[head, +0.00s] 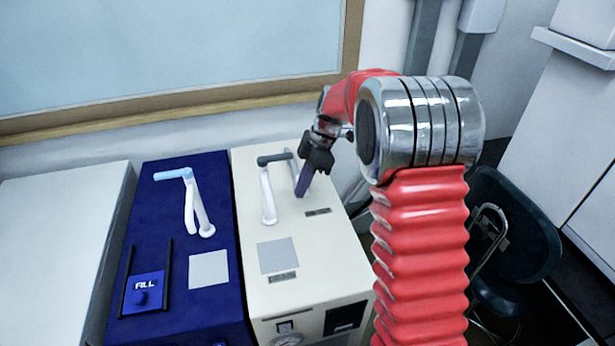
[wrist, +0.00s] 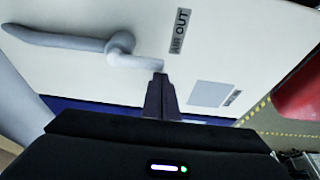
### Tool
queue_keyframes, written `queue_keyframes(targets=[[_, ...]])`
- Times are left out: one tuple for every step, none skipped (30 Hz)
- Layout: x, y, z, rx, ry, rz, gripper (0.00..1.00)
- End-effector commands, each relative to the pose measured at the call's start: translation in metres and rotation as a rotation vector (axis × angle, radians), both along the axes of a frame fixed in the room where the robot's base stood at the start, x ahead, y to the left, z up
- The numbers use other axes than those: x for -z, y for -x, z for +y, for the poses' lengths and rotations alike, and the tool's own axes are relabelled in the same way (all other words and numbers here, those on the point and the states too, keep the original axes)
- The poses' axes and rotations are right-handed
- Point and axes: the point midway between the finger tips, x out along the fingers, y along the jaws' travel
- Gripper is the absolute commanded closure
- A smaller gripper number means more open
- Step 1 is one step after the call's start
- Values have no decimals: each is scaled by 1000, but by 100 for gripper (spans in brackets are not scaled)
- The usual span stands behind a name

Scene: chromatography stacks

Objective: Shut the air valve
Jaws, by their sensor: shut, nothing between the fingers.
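The air valve is a grey lever (wrist: 60,38) on the cream cabinet's top, beside an "AIR OUT" label (wrist: 180,30) in the wrist view. Its long arm points left from a round hub (wrist: 120,44), and a short stub runs right from the hub. In the head view the lever (head: 291,164) is partly hidden behind my gripper (head: 301,194). My gripper is shut and empty, pointing down over the cabinet top. In the wrist view its fingertips (wrist: 160,78) appear just below the stub's end; I cannot tell whether they touch it.
The cream cabinet (head: 335,255) also carries a white lever with a dark grey top (head: 268,195), close left of my gripper. A blue cabinet (head: 165,225) with a light-blue-topped lever (head: 195,205) stands left. A dark chair (head: 515,225) is at the right.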

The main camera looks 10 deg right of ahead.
Motion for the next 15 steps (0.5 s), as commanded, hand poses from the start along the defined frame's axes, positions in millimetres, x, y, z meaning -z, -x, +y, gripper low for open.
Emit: queue_keyframes(targets=[[3,0,1,0,0,1,100],[4,0,2,0,0,0,100],[5,0,2,0,0,0,100],[5,0,2,-1,0,-1,100],[6,0,2,-1,0,-1,100],[6,0,2,-1,0,-1,100],[6,0,2,-1,0,-1,100],[6,0,2,-1,0,-1,100],[6,0,2,-1,0,-1,100],[6,0,2,-1,0,-1,100],[6,0,2,-1,0,-1,100],[6,0,-3,0,0,-1,100],[5,0,-1,-2,0,-1,100],[5,0,0,-2,0,-1,100],[5,0,0,-4,0,-1,100]])
